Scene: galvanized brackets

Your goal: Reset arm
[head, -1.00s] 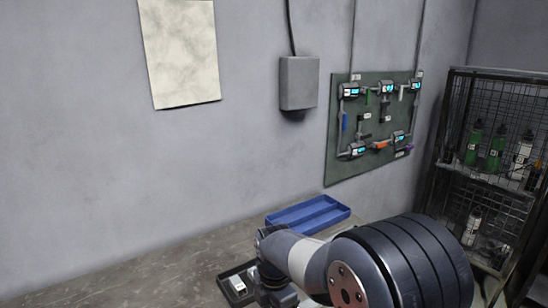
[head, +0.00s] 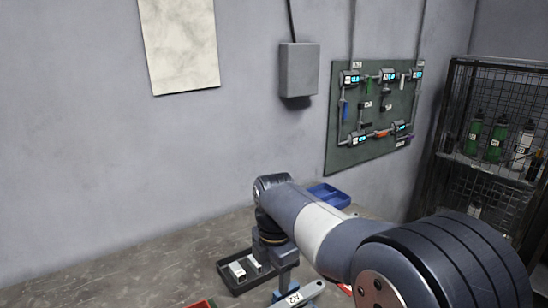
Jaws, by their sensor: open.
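My arm reaches across the workbench, and my gripper (head: 284,277) points down at its end. It is open, with nothing seen between the fingers, though it is small and partly hidden by its own body. It is just right of a black tray (head: 236,291). Two pale metal pieces, perhaps brackets, lie in the tray: one on the left (head: 237,271) and one on the right (head: 254,264). A grey-blue part with a label reading A2 (head: 310,290) shows just below the gripper. I cannot tell whether they touch.
A blue tray (head: 330,196) stands at the back, partly hidden by my arm. A red edge (head: 201,304) shows at the bottom. A wire cage shelf (head: 490,180) stands right. The bench's left side is clear.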

